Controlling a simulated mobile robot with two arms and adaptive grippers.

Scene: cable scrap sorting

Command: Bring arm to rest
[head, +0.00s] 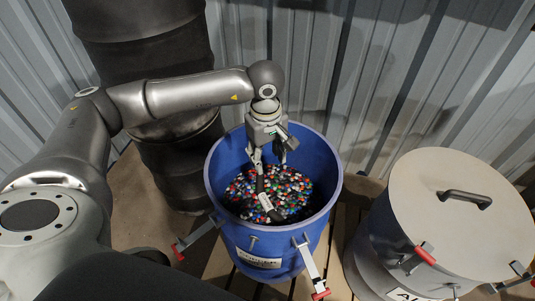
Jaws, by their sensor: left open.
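My left arm reaches in from the left, and its gripper (270,166) hangs pointing down inside the mouth of a blue barrel (323,166). The gripper is open, with its fingers apart above many small coloured pieces (296,190) in the barrel. A dark and pale shape sits below the fingers, and I cannot tell whether it is a fingertip or a scrap piece. I see nothing clearly held. My right gripper is not in view.
A grey barrel with a closed lid (435,225) and black handle stands at right. Dark drums (150,50) are stacked behind my arm. The blue barrel has red-tipped clamps (314,272) sticking out. A corrugated metal wall (365,60) closes off the back.

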